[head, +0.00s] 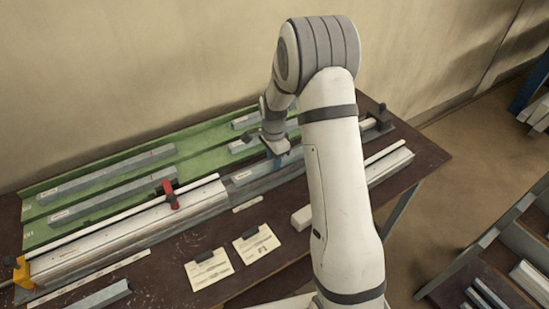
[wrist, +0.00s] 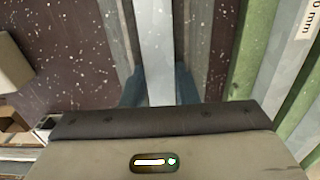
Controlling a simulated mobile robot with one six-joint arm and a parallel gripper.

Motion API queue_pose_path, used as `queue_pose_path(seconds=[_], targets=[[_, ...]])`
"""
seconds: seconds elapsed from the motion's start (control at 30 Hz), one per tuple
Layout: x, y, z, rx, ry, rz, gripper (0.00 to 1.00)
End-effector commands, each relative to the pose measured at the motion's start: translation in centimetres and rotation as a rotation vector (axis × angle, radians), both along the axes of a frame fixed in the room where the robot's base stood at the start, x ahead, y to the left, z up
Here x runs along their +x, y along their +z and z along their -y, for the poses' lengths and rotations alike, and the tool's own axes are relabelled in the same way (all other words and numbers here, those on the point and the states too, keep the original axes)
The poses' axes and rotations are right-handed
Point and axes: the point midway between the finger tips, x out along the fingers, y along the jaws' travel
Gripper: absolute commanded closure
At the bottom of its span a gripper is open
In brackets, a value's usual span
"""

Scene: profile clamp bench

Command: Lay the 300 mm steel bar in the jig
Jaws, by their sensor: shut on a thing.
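A grey steel bar (wrist: 155,45) runs lengthwise between the two blue fingers of my gripper (wrist: 157,90) in the wrist view. My gripper (head: 276,158) is shut on it, with its fingers pointing down in the head view. There the held bar (head: 248,174) lines up with the gap in the long pale metal jig (head: 125,238), right of its left rail. I cannot tell whether the bar touches the jig bed or hangs just above it. My arm hides part of the jig and the bar's right end. The bar's length marking is not readable.
A green rack (head: 190,143) behind the jig holds several grey bars. A red clamp (head: 171,197) stands on the left rail, and a yellow stop (head: 21,271) at the far left end. Two clipped cards (head: 208,269) and a pale block (head: 302,218) lie in front.

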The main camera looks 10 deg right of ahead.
Motion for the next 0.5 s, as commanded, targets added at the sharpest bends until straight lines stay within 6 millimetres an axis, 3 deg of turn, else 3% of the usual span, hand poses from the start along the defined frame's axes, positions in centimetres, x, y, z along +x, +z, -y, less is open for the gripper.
queue_pose_path(seconds=[0.5], targets=[[0.05, -1.06, 0.14, 0.000, -0.002, 0.002, 1.00]])
